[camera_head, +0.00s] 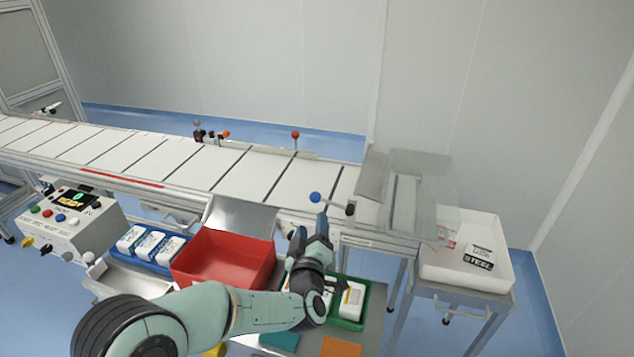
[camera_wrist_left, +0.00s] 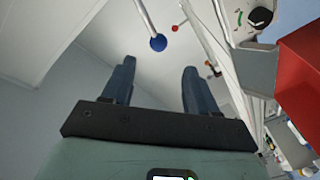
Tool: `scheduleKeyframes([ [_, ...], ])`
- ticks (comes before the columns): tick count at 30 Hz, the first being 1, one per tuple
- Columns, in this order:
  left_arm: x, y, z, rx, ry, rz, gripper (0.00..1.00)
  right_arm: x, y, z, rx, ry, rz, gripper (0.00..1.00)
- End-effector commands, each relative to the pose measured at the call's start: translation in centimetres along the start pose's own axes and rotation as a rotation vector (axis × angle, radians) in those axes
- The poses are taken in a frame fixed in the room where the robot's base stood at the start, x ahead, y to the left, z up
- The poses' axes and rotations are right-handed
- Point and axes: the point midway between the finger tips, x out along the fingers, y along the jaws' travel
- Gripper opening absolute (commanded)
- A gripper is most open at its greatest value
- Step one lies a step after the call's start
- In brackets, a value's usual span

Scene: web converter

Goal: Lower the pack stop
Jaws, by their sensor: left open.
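A lever with a blue ball knob (camera_head: 315,197) sticks out from the near side of the conveyor, beside the clear guard. The frames do not label which part is the pack stop. In the left wrist view the blue knob (camera_wrist_left: 158,42) shows on a pale rod, beyond the fingertips and roughly in line with the gap between them. My left gripper (camera_head: 311,226) is open and empty, just below the blue knob in the head view, with its fingers pointing up toward it. The knob appears apart from the fingers. My right gripper is not in view.
The conveyor (camera_head: 262,176) runs across behind the lever. A clear guard (camera_head: 427,180) and a white bin (camera_head: 463,275) are at the right. A red bin (camera_head: 222,258) and a green tray (camera_head: 345,323) lie near my left arm. A red-knobbed lever (camera_head: 295,134) stands on the far side.

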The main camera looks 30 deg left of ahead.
Motion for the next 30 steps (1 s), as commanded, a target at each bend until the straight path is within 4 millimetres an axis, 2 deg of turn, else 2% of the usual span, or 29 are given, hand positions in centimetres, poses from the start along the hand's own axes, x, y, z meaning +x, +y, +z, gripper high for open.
scheduleKeyframes([
  [4,0.5,0.0,0.0,0.001,-0.001,0.0,0.58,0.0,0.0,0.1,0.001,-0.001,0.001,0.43],
  [8,2.1,0.0,0.0,0.002,0.0,-0.001,0.58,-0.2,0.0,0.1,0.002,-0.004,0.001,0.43],
  [21,10.8,0.0,0.1,0.003,-0.002,0.001,0.58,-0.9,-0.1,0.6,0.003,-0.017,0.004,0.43],
  [25,12.3,0.0,0.1,0.002,-0.002,0.0,0.58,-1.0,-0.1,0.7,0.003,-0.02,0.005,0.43],
  [30,13.2,0.0,0.1,0.001,-0.003,0.001,0.58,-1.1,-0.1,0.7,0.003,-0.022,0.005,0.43],
])
